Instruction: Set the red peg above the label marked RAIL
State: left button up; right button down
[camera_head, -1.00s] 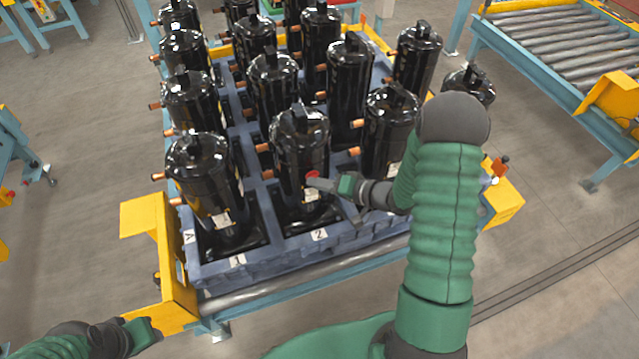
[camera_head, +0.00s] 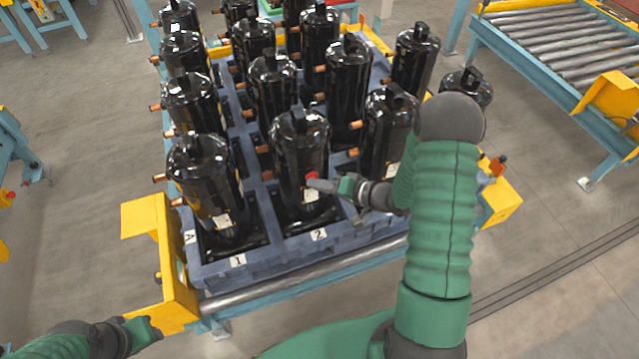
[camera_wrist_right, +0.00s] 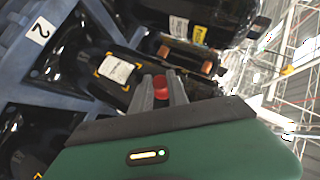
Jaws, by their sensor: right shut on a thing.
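The red peg (camera_head: 312,176) is small and sits at the tips of my right gripper (camera_head: 319,184), against or just before the front of a black compressor (camera_head: 300,145). In the right wrist view, the red peg (camera_wrist_right: 162,84) shows between the two grey fingers of my right gripper (camera_wrist_right: 160,90), which is shut on it. A white label (camera_head: 311,195) is on that compressor just below the peg; it also shows in the right wrist view (camera_wrist_right: 116,69). Its print is too small to read. My left gripper (camera_head: 145,332) is at the bottom left, its fingers unclear.
Several black compressors with copper stubs stand in a blue pallet (camera_head: 280,258) with number tags 1 and 2. A yellow bracket (camera_head: 165,265) stands at its left front corner. A roller conveyor (camera_head: 560,50) is at the upper right.

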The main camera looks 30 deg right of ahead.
jog(key=shift+w+d, duration=0.15)
jog(key=shift+w, duration=0.45)
dwell(0.6)
jog(key=c, duration=1.2)
grip_release()
